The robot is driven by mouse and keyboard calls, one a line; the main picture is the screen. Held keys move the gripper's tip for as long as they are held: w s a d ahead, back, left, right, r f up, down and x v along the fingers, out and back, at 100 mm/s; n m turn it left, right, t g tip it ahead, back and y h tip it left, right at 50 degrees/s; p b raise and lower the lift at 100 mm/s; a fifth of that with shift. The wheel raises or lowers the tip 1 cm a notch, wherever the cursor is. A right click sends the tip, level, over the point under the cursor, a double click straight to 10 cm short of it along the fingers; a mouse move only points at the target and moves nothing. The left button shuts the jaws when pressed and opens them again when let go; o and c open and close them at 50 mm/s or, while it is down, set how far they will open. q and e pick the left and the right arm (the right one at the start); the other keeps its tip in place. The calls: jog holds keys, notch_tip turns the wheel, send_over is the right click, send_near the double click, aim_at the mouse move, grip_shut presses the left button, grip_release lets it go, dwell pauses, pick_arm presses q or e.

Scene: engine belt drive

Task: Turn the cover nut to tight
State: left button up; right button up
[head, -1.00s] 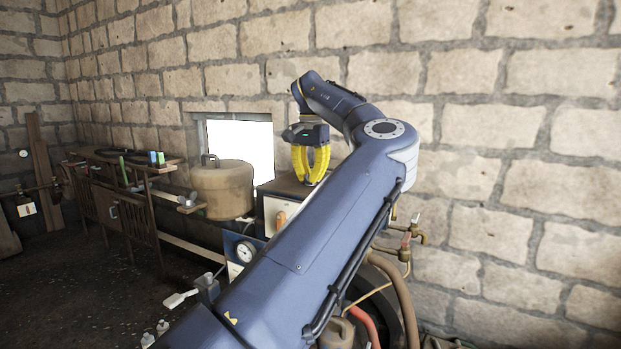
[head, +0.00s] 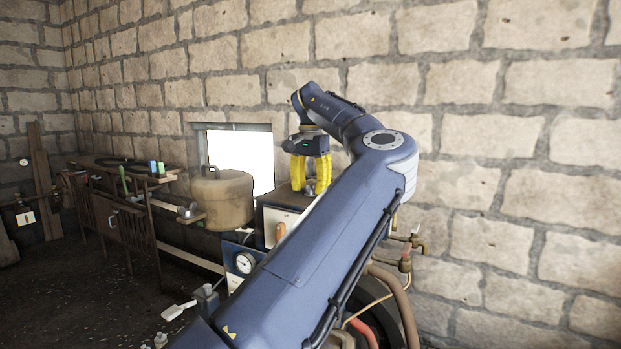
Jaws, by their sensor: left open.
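My left gripper (head: 310,188) points down over the top of a dark-topped box with a pale front (head: 282,218). Its two yellow fingers are apart. A small grey piece, probably the cover nut (head: 310,186), shows between the fingertips on the box top. The fingers stand on either side of it; I cannot tell whether they touch it. The nut is too small to read how tight it is. My left arm hides the right part of the box. My right gripper is not in view.
A tan lidded drum (head: 222,198) stands left of the box. A round gauge (head: 244,263) is below it. Brass taps (head: 408,240) and hoses (head: 398,290) are right of my arm. A workbench (head: 120,200) with tools stands farther left. A stone wall is behind.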

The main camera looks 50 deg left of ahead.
aim_at(310, 189)
pick_arm(q)
notch_tip(310, 189, up, 12)
dwell(0.6)
jog(key=shift+f, duration=0.1)
dwell(0.4)
